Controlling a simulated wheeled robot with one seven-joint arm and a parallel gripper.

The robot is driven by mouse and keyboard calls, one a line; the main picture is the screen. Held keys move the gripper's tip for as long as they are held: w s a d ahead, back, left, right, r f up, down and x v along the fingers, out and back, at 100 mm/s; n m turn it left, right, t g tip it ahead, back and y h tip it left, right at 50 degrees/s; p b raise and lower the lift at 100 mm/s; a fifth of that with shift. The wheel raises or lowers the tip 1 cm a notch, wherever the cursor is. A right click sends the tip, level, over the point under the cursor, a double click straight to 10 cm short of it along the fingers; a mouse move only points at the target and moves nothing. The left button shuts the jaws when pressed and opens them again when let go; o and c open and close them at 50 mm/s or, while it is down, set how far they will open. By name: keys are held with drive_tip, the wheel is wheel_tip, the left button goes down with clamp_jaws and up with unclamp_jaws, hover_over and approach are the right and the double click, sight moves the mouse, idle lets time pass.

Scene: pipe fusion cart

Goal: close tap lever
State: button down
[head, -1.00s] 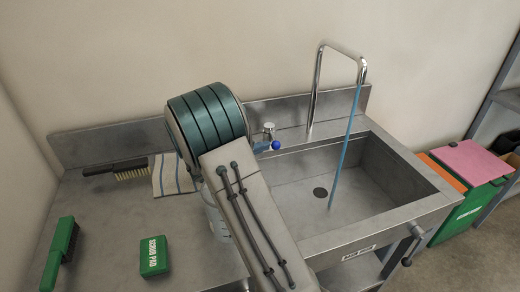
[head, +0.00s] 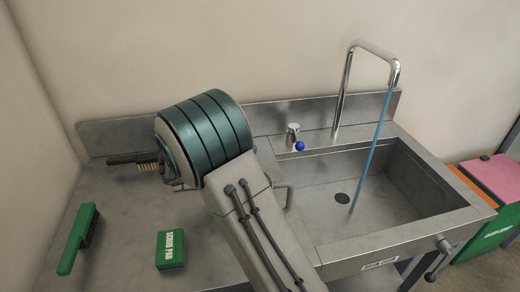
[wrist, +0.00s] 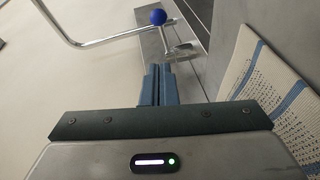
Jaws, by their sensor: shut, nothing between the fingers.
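The tap (head: 293,130) stands at the back left of the sink, and its lever ends in a blue ball knob (head: 300,146). A blue stream of water (head: 371,150) runs from the tall bent spout (head: 345,85) into the sink basin (head: 400,190). In the wrist view, my gripper (wrist: 157,70) is shut and empty, its blue-grey fingers side by side. The blue knob (wrist: 157,17) lies beyond the fingertips with a visible gap. The metal tap body (wrist: 180,50) is just past the fingertips, slightly right. My arm hides the gripper in the head view.
A striped cloth (wrist: 265,90) lies at the right in the wrist view. On the left counter are a green scrub pad box (head: 171,249) and a green brush (head: 78,238). A dark-handled brush (head: 135,160) is partly behind my arm. Bins (head: 490,180) stand right.

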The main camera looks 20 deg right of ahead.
drive_tip(key=w+d+f+m+g+b, duration=0.1)
drive_tip(key=d+g, duration=0.4)
drive_tip(key=d, duration=0.7)
drive_tip(key=f+m+b, duration=0.1)
drive_tip(key=b, duration=0.1)
drive_tip(key=shift+d+b, duration=0.2)
drive_tip(key=shift+b, duration=0.15)
drive_tip(key=shift+w+a, duration=0.1)
